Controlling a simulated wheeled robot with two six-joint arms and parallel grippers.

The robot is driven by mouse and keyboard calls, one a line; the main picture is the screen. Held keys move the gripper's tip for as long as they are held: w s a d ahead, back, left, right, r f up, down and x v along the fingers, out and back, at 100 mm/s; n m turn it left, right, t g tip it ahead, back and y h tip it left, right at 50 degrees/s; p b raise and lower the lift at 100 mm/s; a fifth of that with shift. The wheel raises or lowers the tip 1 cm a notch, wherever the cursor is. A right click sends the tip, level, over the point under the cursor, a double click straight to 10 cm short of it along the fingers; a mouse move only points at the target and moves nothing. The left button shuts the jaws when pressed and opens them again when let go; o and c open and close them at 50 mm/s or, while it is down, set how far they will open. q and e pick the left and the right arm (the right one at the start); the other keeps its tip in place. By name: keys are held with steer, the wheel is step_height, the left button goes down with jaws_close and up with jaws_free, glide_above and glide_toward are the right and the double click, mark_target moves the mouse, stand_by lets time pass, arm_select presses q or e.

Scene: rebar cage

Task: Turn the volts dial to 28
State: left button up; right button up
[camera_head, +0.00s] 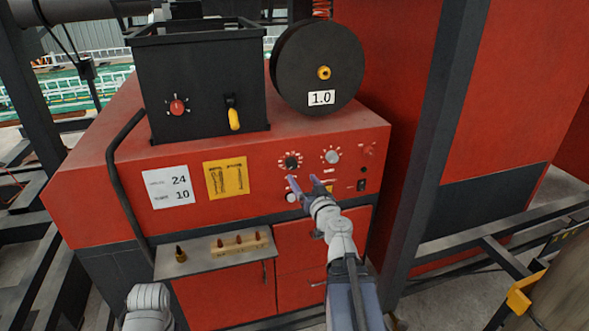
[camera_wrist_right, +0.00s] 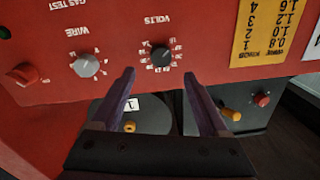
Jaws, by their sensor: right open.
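The volts dial is a black knob (camera_head: 291,161) on the red machine's front panel, ringed by white numbers. In the right wrist view, which is upside down, the dial (camera_wrist_right: 161,56) sits under the word VOLTS. Its pointer setting is too small to read. My right gripper (camera_head: 303,181) is open and empty in front of the panel, just below the dial in the head view. In the wrist view its two fingers (camera_wrist_right: 159,80) stand apart on either side of the dial's line, not visibly touching it. My left gripper is out of view; only part of my left arm shows.
A grey WIRE dial (camera_head: 332,156) sits right of the volts dial, with a white knob (camera_head: 291,197) below. A white card (camera_head: 168,187) reads 24 and 10, beside a yellow chart (camera_head: 226,179). A spool marked 1.0 (camera_head: 300,70) and black box (camera_head: 200,95) stand on top.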

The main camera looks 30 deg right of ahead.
mark_target(293, 166)
steer(key=w, duration=0.2)
steer(key=w+d, duration=0.1)
steer(key=w, duration=0.4)
steer(key=shift+w+d, duration=0.15)
steer(key=shift+w, duration=0.2)
jaws_close()
